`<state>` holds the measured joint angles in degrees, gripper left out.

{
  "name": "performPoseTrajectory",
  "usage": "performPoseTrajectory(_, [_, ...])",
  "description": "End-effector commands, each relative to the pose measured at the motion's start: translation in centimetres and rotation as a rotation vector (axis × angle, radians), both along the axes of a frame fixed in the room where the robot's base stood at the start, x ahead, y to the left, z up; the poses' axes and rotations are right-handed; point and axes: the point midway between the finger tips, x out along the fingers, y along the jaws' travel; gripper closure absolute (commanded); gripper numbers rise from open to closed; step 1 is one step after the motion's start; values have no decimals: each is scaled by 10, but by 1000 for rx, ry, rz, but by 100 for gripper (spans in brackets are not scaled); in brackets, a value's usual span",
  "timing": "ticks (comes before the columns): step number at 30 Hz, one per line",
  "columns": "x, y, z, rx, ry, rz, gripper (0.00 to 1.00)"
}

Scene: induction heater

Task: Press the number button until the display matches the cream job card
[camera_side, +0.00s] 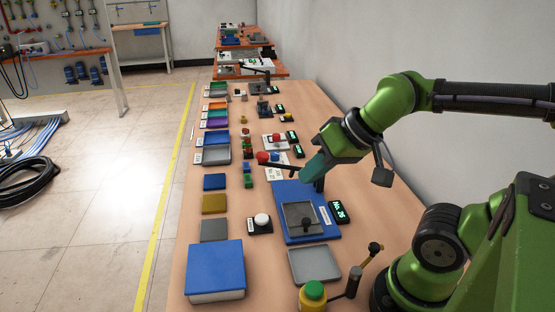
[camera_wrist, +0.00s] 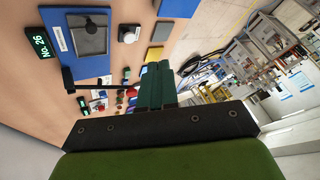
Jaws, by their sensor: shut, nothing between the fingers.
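My gripper (camera_side: 305,176) is shut and empty, with teal fingers pointing down and left above the table, behind the blue panel. Its fingers (camera_wrist: 155,72) also show in the wrist view. A small dark display (camera_side: 339,212) beside the blue panel (camera_side: 291,233) shows green text; in the wrist view the display (camera_wrist: 41,45) reads No. 26. A round white button (camera_side: 262,219) on a dark base stands left of the panel, apart from my gripper; it also shows in the wrist view (camera_wrist: 130,36). A pale card (camera_side: 274,173) lies near the fingers; its text is unreadable and I cannot tell if it is the job card.
A black arm with a red ball (camera_side: 262,157) reaches left from a post by my fingers. A blue box (camera_side: 215,268), a grey tray (camera_side: 315,264) and a yellow-green knob (camera_side: 312,293) stand in front. Coloured trays line the left edge.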

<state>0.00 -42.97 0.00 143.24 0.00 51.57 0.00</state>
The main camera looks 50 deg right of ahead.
Motion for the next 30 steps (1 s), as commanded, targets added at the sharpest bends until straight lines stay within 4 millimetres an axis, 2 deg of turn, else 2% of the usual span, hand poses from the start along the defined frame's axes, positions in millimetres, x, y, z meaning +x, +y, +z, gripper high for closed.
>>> performPoseTrajectory(19, [1, -1, -3, 1, 11, -3, 100])
performPoseTrajectory(25, [12, -4, -27, 73, 129, -56, 100])
performPoseTrajectory(30, [41, 1, -54, 319, 263, -229, 100])
